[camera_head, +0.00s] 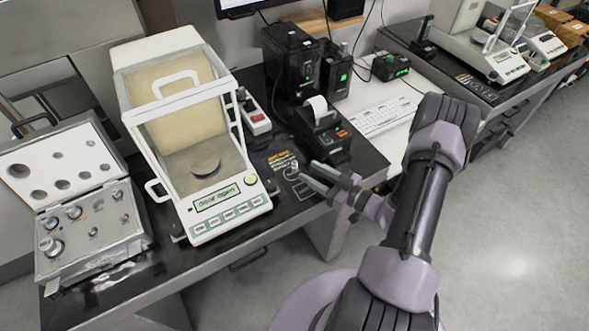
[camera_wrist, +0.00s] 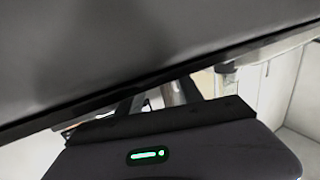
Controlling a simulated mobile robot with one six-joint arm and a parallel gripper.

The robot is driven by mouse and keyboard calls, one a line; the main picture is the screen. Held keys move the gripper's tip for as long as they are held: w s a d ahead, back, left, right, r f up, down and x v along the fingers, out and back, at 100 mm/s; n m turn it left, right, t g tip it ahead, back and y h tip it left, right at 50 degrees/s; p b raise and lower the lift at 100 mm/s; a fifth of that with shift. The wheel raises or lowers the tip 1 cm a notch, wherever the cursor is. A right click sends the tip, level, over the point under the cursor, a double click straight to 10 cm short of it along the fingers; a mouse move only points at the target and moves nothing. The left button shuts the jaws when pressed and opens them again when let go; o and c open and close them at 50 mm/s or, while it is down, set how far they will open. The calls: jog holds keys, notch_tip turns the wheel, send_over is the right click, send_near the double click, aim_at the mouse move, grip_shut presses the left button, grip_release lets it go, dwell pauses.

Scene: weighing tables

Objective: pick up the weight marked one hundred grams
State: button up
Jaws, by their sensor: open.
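An open case of metal weights (camera_head: 85,225) stands at the left of the dark table in the head view. Several silver weights of different sizes sit in its lower tray, the largest weight (camera_head: 51,246) at the front left. Their markings are too small to read, so I cannot tell which is one hundred grams. My gripper (camera_head: 312,178) is open and empty, over the table's right front edge, right of the balance and well away from the case. The wrist view shows a dark surface and no weight.
An analytical balance (camera_head: 226,204) with a glass draft shield stands between the case and my gripper. A small printer (camera_head: 322,130), black boxes (camera_head: 291,62) and a keyboard (camera_head: 378,117) are behind. Another table (camera_head: 481,92) with balances is at the right. Open floor (camera_head: 520,220) lies at the right.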

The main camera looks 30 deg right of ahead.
aim_at(298, 173)
jog(key=x, duration=0.1)
jog(key=b+x, duration=0.1)
jog(key=x, duration=0.1)
jog(key=b+x, duration=0.1)
jog(key=x, duration=0.1)
jog(key=shift+a+r, duration=0.25)
jog(key=shift+a, duration=0.1)
jog(key=shift+s, duration=0.1)
grip_shut()
jog(key=shift+r, duration=0.15)
